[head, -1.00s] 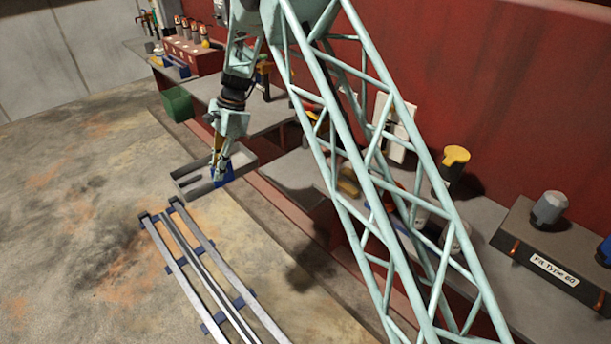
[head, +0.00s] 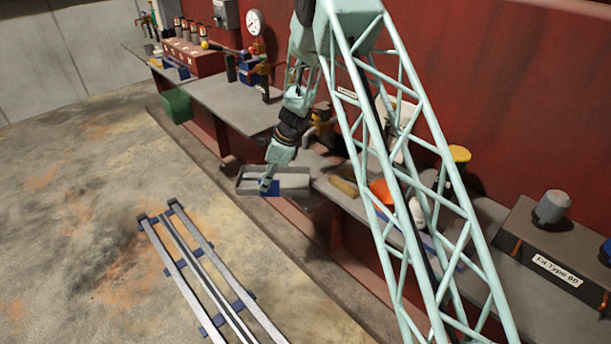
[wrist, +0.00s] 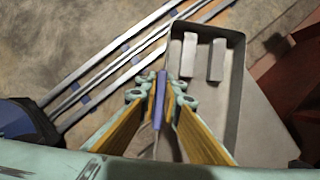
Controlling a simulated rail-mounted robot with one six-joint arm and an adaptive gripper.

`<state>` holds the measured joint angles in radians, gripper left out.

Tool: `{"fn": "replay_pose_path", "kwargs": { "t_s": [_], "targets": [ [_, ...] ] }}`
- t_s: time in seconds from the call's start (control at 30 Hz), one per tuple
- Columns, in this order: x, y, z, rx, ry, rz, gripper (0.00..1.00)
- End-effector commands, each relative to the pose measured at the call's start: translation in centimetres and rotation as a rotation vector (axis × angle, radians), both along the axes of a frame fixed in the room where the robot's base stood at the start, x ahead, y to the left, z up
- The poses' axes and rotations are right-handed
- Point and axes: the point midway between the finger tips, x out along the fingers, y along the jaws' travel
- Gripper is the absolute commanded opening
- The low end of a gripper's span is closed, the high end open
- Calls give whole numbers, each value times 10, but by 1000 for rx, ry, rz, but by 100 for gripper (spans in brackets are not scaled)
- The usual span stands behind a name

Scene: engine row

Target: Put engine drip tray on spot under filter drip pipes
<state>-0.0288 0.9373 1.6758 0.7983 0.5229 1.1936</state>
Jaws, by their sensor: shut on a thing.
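The engine drip tray (head: 294,181) is a shallow grey rectangular tray with a blue part on its near side. My gripper (head: 267,183) is shut on that blue part and holds the tray in front of the bench edge. In the wrist view my gripper (wrist: 159,88) has its yellow-padded fingers on either side of the thin blue piece. The tray (wrist: 236,85) extends to the right there, with light blocks inside. Yellow-brown fittings (head: 320,119) stand on the bench behind the tray; I cannot tell if they are the filter drip pipes. The spot cannot be made out.
The grey bench (head: 232,103) runs along the red wall. An orange item (head: 381,191) and a labelled filter box (head: 545,255) are farther right. Metal rails (head: 205,270) lie on the floor, with open floor around them.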

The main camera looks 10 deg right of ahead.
Motion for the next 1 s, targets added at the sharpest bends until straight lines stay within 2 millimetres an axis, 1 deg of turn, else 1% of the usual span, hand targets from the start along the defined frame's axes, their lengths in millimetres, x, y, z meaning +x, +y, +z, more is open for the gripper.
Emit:
{"fn": "replay_pose_path", "kwargs": {
  "t_s": [0.27,0.47,0.57,1.0],
  "targets": [
    [1,0,1,0,-1,2,0],
    [6,-10,0,0,-1,2,0],
    [12,-20,0,1,-1,2,0],
    [45,-82,0,0,-3,1,0]
  ]
}}
